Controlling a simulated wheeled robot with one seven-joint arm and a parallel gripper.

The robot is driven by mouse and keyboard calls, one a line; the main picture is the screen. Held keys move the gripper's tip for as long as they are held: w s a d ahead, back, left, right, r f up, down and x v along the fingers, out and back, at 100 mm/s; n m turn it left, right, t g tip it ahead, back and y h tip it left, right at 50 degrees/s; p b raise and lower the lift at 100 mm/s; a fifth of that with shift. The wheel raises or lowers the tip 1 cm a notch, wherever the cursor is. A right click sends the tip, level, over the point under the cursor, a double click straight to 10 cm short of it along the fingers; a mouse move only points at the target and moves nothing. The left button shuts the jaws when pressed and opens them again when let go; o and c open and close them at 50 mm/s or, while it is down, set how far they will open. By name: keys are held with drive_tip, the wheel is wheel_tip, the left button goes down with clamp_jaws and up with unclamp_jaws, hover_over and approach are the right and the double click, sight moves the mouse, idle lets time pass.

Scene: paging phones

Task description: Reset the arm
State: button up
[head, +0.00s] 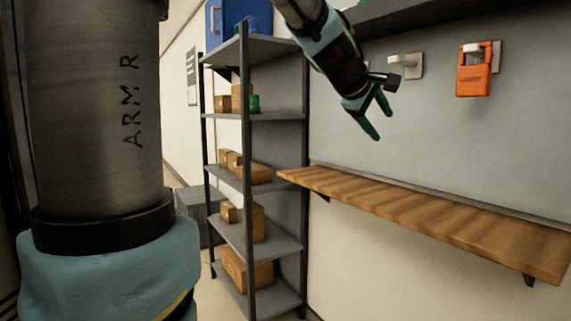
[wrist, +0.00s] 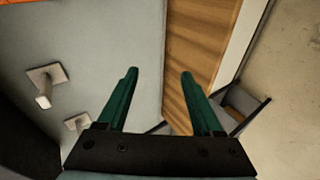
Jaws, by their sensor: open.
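My gripper (head: 377,118) is raised in front of the grey wall panel in the head view, above the left part of the wooden shelf board. Its two green fingers point down. In the wrist view my gripper (wrist: 160,75) shows its fingers spread apart with nothing between them. Part of my arm fills the left of the head view.
An orange phone (head: 474,75) hangs on the panel at the right, beside an empty white hook (head: 405,61). The wooden board (head: 440,210) juts from the wall below. A metal shelf unit (head: 247,170) with several boxes stands left of it.

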drive_tip(key=s+a+f+m+g+y+p, duration=0.2)
drive_tip(key=a+f+m+y+p, duration=0.15)
drive_tip(key=a+f, duration=1)
drive_tip(key=s+a+f+m+g+y+p, duration=0.1)
drive_tip(key=s+a+f+m+g+y, duration=0.3)
drive_tip(key=s+a+f, duration=0.7)
drive_tip(key=a+f, duration=0.1)
drive_tip(key=a, duration=0.2)
drive_tip(key=shift+s+f+y+p, duration=0.3)
drive_tip(key=shift+s+y, duration=0.05)
drive_tip(key=shift+s, duration=0.05)
drive_tip(key=shift+a+m, duration=0.1)
drive_tip(key=shift+m, duration=0.15)
